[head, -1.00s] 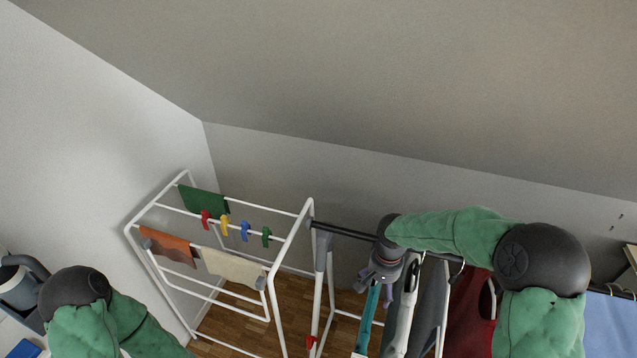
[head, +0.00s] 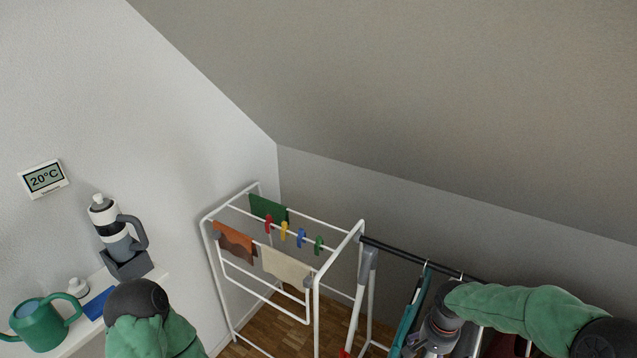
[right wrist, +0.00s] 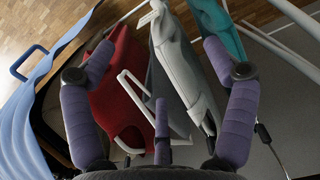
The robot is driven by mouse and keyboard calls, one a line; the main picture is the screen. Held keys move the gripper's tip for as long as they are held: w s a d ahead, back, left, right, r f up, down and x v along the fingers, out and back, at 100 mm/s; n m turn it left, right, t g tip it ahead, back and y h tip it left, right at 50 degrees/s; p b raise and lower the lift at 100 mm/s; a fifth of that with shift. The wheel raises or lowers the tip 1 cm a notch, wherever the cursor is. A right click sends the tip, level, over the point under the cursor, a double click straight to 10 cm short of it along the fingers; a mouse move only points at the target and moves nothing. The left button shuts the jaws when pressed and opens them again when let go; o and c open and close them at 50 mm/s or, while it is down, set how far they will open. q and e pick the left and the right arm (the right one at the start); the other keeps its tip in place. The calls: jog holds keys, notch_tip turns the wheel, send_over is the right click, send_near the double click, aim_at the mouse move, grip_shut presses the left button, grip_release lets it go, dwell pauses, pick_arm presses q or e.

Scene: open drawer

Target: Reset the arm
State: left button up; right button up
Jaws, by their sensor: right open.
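My right arm comes in from the right in the head view, and my right gripper (head: 426,346) is at the bottom edge, in front of the clothes rail. In the right wrist view the gripper (right wrist: 160,85) has its purple fingers spread wide and open. Between and beyond them hang a red garment (right wrist: 120,90), a pale grey garment (right wrist: 180,60) and a teal garment (right wrist: 215,30). I cannot tell whether a finger touches the cloth. My left arm shows only as a green sleeve and dark joint at the lower left of the head view. My left gripper is out of view.
A white drying rack (head: 318,285) with small cloths and coloured pegs stands in the middle. A black rail (head: 400,254) carries the hangers. A thermometer (head: 44,178) hangs on the wall.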

jog(key=s+a+f+n+y, duration=0.1)
jog(key=s+a+f+y, duration=0.15)
jog(key=a+f, duration=0.4)
jog(key=s+a+f+n+y, duration=0.1)
jog(key=s+a+f+n, duration=0.15)
jog(key=a+f, duration=0.4)
jog(key=s+a+f, duration=0.5)
jog(key=s+f, duration=0.3)
jog(key=s, duration=0.1)
jog(key=shift+s, duration=0.4)
jog(key=shift+d, duration=0.1)
